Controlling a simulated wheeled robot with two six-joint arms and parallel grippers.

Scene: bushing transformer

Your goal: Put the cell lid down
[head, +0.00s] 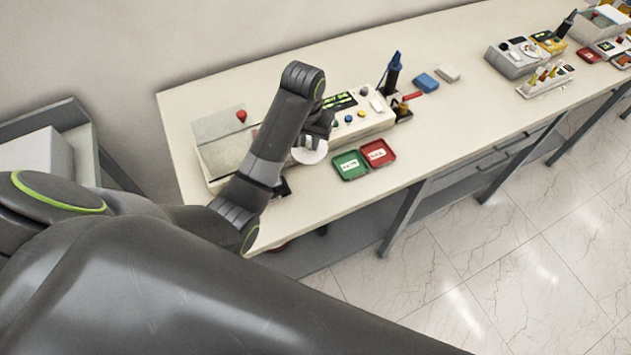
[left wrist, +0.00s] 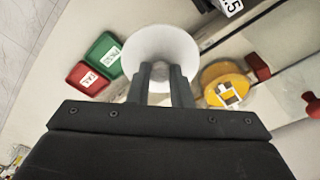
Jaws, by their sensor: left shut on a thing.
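My left gripper (head: 314,138) is above the front part of the table, in front of the tester. It is shut on a white round piece, which I take to be the cell lid (head: 310,154). In the left wrist view the lid (left wrist: 160,42) is a pale disc at the tips of the two closed fingers (left wrist: 161,80). It is held off the table, to the left of the green tray in the head view. A yellow round part with a white piece on it (left wrist: 226,78) lies beside it in the left wrist view. My right gripper is not seen.
A green tray (head: 343,158) and a red tray (head: 389,158) lie at the table's front. The tester (head: 370,122) has a clear cover with a red knob (head: 241,115). A blue block (head: 425,82) and grey block stand farther right. The table (head: 450,125) is bare right of the trays.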

